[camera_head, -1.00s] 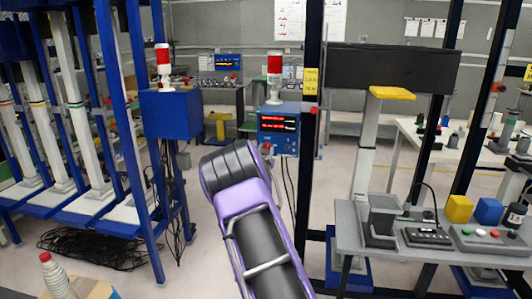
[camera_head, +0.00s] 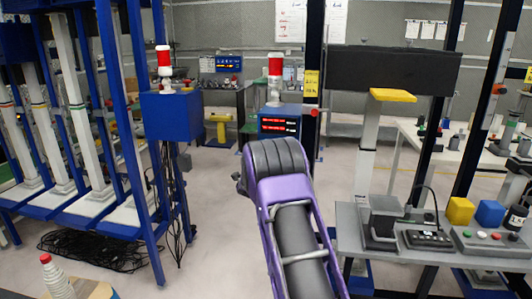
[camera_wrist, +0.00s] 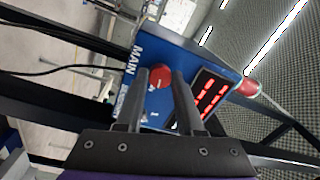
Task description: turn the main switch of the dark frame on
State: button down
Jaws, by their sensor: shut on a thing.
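The main switch is a round red knob (camera_wrist: 160,76) on a blue control box (camera_wrist: 150,48) lettered MAIN. The box also carries red lit displays (camera_wrist: 210,95). My gripper (camera_wrist: 161,84) has a dark finger on each side of the knob and is shut on it. In the head view the blue box (camera_head: 265,112) hangs at the dark frame's post (camera_head: 313,65). My purple arm covers the box's lower part, the switch and the gripper there. The knob's turn position is hard to read.
A red-and-white beacon (camera_head: 275,70) stands on the box. To the right, a grey table (camera_head: 385,263) carries a black device and blocks. To the left is a blue rack (camera_head: 105,215) with another blue box (camera_head: 171,115). Black cables (camera_head: 95,250) lie on the floor.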

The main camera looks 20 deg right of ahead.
jog(key=shift+m, duration=0.9)
jog(key=c, duration=0.5)
grip_release()
jog(key=shift+c, duration=0.2)
jog(key=v, duration=1.7)
jog(key=shift+a, duration=0.25)
